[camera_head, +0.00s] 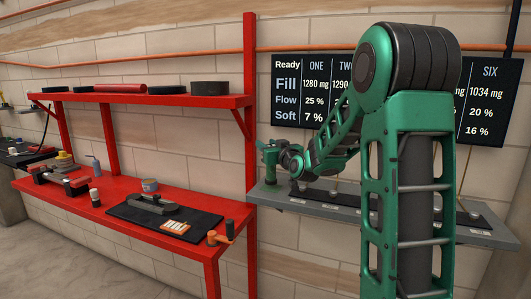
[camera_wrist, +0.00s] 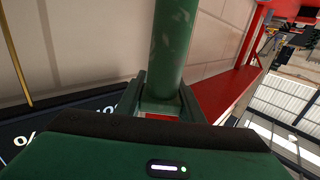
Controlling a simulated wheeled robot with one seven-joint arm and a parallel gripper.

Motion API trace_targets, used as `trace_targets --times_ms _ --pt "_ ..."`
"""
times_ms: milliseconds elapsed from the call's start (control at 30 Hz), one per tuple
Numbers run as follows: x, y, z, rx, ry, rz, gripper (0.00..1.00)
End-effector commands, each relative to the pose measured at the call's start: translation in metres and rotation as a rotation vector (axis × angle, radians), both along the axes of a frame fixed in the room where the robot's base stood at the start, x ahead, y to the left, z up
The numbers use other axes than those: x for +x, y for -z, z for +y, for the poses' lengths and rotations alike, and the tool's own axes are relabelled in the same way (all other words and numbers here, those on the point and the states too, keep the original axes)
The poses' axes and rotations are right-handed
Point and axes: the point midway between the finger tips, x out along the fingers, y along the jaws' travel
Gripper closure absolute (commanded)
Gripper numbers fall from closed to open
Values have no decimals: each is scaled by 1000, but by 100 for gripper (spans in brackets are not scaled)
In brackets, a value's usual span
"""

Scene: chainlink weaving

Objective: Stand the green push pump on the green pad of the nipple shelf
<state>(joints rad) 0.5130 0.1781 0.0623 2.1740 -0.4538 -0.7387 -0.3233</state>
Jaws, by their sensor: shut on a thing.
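The green push pump (camera_head: 270,160) is upright, with a wider top and a narrower lower part, at the left end of the grey shelf (camera_head: 290,201). It also shows large in the wrist view as a scuffed green cylinder (camera_wrist: 173,45). My gripper (camera_wrist: 163,100) is shut on it, one finger on each side. In the head view my gripper (camera_head: 281,158) reaches it from the right. I cannot tell whether the pump's lower end touches the shelf.
A display board (camera_head: 300,90) hangs on the wall behind the shelf. A red workbench (camera_head: 110,205) with tools, a black mat and a crank handle (camera_head: 219,237) stands to the left. A red post (camera_head: 250,110) rises close to the pump. Thin rods stand along the shelf.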

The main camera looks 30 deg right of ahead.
Motion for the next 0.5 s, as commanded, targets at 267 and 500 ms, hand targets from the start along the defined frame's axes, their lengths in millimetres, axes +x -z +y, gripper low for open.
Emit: trace_targets --times_ms 267,500 --pt "0 16 0 0 0 -2 100" --pt "0 19 0 0 0 1 56"
